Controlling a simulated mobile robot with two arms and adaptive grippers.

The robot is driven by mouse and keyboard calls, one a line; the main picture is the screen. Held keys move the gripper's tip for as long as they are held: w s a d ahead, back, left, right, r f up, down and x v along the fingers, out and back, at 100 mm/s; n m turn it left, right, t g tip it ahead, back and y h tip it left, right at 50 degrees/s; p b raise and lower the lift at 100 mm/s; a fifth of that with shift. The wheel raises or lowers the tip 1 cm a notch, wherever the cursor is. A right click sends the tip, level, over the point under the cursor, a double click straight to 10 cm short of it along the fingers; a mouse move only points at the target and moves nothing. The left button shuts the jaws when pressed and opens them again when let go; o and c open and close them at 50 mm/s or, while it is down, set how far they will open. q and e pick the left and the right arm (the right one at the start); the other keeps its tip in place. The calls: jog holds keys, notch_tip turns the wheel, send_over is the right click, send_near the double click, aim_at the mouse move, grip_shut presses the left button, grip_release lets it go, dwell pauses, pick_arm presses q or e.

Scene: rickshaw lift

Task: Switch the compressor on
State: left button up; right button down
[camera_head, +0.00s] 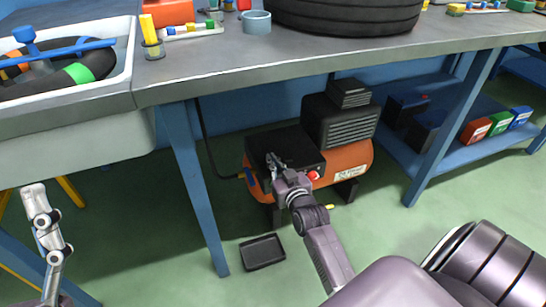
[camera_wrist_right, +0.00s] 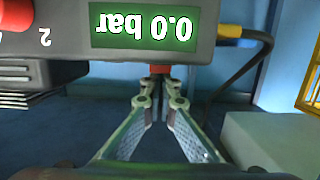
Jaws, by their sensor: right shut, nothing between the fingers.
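The compressor (camera_head: 350,160) stands on the floor under the workbench, with an orange tank, a black motor and a black box on top. My right gripper (camera_head: 272,160) is at the front of the black box, shut and empty. A red knob (camera_head: 313,175) shows just right of it. In the right wrist view, a display (camera_wrist_right: 148,27) reads 0.0 bar, upside down. A red part (camera_wrist_right: 160,69) shows beyond the fingertips (camera_wrist_right: 154,100); I cannot tell whether they touch. My left gripper (camera_head: 36,198) is at the left, below the white sink; its opening is unclear.
The blue-framed workbench (camera_head: 220,60) is above the compressor, with a blue leg (camera_head: 195,180) to its left. A black tray (camera_head: 262,251) lies on the green floor. A blue lower shelf (camera_head: 455,158) with several boxes is at the right. In the wrist view, a cable (camera_wrist_right: 240,65) hangs at the right.

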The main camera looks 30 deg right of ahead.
jog(key=shift+f, duration=0.1)
pick_arm(q)
jog(key=shift+w+d+f+g, duration=0.15)
jog(key=shift+w+f+g, duration=0.2)
jog(key=shift+w, duration=0.25)
jog(key=shift+s, duration=0.1)
